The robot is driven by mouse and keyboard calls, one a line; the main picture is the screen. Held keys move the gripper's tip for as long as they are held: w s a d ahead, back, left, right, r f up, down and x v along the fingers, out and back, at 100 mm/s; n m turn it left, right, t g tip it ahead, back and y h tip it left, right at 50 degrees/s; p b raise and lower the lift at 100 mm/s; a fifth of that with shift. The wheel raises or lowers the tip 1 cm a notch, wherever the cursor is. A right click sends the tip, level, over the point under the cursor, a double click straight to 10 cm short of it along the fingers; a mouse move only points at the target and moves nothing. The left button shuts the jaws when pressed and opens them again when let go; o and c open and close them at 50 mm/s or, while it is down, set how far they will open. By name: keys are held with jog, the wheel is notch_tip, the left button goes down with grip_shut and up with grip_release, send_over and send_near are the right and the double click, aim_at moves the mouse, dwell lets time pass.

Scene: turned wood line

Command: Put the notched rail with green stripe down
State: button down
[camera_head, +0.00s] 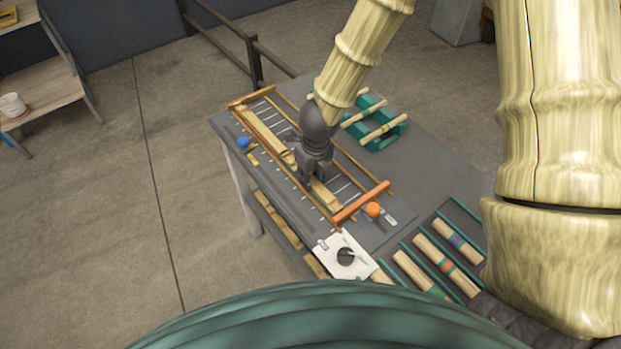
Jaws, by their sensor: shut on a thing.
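A long wooden rail (325,195) runs diagonally along the slatted wooden frame (361,201) on the grey table. My gripper (309,176) is shut on the rail near its middle and hides that part.
A green rack (388,138) with pale rods stands behind the frame. Striped wooden pieces (446,265) lie between green dividers at the lower right. A blue ball (243,143), an orange ball (373,209) and a white sheet (333,243) lie near the frame.

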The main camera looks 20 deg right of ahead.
aim_at(314, 183)
jog(key=shift+f, duration=0.15)
jog(key=c, duration=1.2)
grip_release()
notch_tip(314, 183, up, 12)
jog(key=s+p, duration=0.1)
jog(key=shift+s+d, duration=0.15)
jog(key=shift+d, duration=0.05)
